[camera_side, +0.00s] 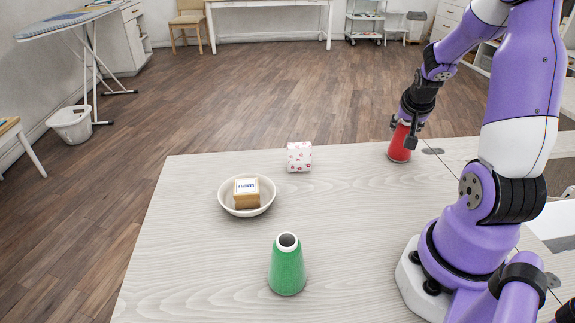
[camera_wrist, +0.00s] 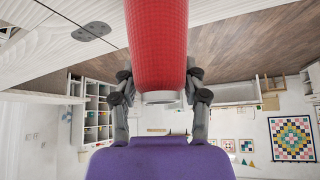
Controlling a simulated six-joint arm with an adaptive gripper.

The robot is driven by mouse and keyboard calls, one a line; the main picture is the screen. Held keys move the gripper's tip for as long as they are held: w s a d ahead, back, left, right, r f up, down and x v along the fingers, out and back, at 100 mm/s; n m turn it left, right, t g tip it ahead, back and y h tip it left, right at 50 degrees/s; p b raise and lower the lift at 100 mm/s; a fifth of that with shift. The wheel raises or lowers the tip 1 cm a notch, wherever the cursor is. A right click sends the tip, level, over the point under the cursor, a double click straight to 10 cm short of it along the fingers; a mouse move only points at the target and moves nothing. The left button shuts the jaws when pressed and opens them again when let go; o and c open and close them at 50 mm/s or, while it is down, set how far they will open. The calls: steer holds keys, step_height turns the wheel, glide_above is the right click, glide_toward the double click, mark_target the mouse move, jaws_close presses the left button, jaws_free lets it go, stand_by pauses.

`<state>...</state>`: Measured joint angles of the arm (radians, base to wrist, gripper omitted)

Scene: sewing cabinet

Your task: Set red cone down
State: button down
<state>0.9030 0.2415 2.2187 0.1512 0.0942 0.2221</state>
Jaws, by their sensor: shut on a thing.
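The red cone (camera_side: 401,147) is at the far right part of the table, near its back edge. My gripper (camera_side: 409,123) is shut on its upper part from above. The cone looks upright, with its lower end at or just above the tabletop; I cannot tell whether it touches. In the wrist view the red cone (camera_wrist: 157,45) fills the top middle, between the two fingers of my gripper (camera_wrist: 159,92), with its pale end ring toward the camera.
A green cone (camera_side: 287,267) stands at the table's front middle. A patterned white cube (camera_side: 299,157) sits near the back edge. The table (camera_side: 350,225) is clear between these and my base.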

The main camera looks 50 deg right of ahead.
steer(key=shift+c, duration=1.7)
jaws_free()
steer(key=shift+f, duration=0.1)
steer(key=shift+r, duration=0.25)
steer(key=v, duration=1.1)
steer(key=w+a+r+n+t+y, duration=0.1)
steer(key=a+n+y, duration=0.2)
steer(key=a, duration=0.9)
steer(key=w+a+r+n+t+y, duration=0.1)
steer(key=w+a+n+y, duration=0.1)
steer(key=a+n, duration=0.8)
steer(key=a+y, duration=0.1)
steer(key=a, duration=0.2)
steer(key=shift+n+t, duration=0.3)
steer(key=shift+t, duration=0.1)
steer(key=shift+w, duration=0.15)
